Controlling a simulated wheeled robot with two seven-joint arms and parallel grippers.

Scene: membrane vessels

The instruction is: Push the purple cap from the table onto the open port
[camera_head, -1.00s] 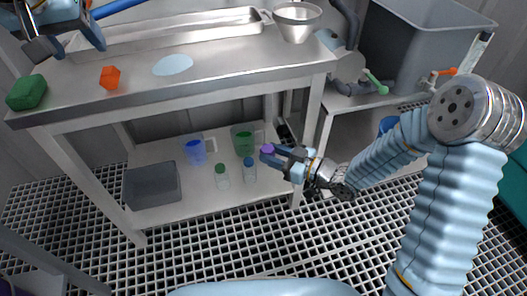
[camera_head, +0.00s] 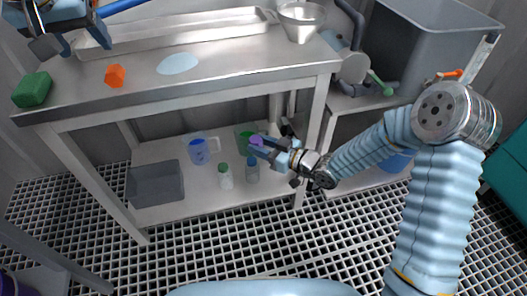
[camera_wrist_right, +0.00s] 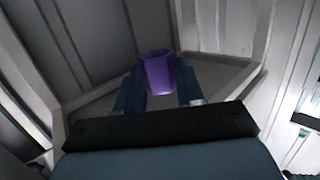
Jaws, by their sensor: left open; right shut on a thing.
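The purple cap (camera_head: 257,141) is held between the fingers of my right gripper (camera_head: 262,146), in front of the green mug over the lower shelf. In the right wrist view the purple cap (camera_wrist_right: 158,72) sits between the two blue fingertips (camera_wrist_right: 160,90), its hollow end facing up in the picture. My left gripper (camera_head: 74,40) is open and empty above the left end of the upper table (camera_head: 215,82). A grey cylinder (camera_head: 355,68) with pipes stands to the right of the table; I cannot tell which opening is the open port.
The lower shelf (camera_head: 205,207) holds a grey bin (camera_head: 155,184), a blue mug (camera_head: 198,151), a green mug (camera_head: 243,133) and two small bottles (camera_head: 225,178). On top are a green block (camera_head: 32,90), an orange block (camera_head: 115,75), a tray and a funnel (camera_head: 301,22).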

